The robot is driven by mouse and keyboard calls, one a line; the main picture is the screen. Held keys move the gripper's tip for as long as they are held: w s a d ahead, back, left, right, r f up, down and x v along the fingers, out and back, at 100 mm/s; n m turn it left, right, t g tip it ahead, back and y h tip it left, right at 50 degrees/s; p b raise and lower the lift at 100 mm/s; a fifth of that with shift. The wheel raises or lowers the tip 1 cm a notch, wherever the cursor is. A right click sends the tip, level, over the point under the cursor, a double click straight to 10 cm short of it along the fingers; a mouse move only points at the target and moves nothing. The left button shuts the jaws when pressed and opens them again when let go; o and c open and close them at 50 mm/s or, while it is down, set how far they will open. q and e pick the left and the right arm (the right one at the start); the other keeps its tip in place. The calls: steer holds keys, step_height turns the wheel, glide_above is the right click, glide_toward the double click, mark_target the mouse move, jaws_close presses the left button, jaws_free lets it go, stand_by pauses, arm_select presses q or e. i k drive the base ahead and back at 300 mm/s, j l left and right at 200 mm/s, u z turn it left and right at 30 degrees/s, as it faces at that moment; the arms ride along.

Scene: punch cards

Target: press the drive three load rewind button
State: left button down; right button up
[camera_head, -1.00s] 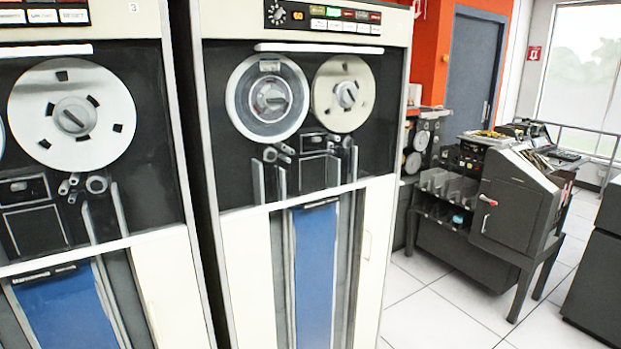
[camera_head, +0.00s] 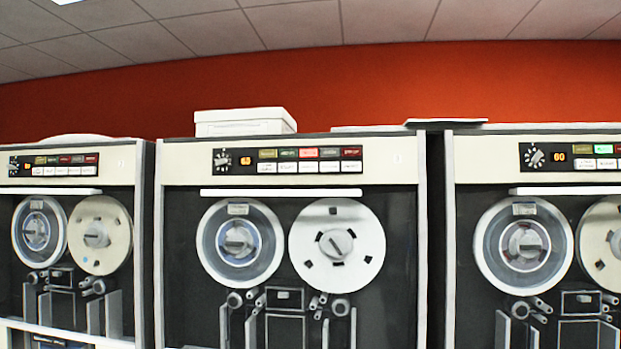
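Three tape drives stand side by side. The middle drive (camera_head: 290,230) has a clear reel on the left and a white reel with black squares on the right. It matches the drive marked 3 in the earlier view; its number mark (camera_head: 398,157) is too blurred to read now. Its control panel (camera_head: 234,172) holds a dial, an orange display, an upper row of coloured lamps and a lower row of mostly white buttons (camera_head: 307,167). The button labels are too small to read, so I cannot tell which is load rewind. Neither gripper is in view.
A left drive (camera_head: 70,180) and a right drive (camera_head: 500,170) flank the middle one, the right one with a lit green lamp. White boxes (camera_head: 245,122) lie on top of the middle drive. An orange wall stands behind. The floor is out of view.

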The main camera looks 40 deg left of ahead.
mark_target(261, 167)
steer(key=u, duration=1.4)
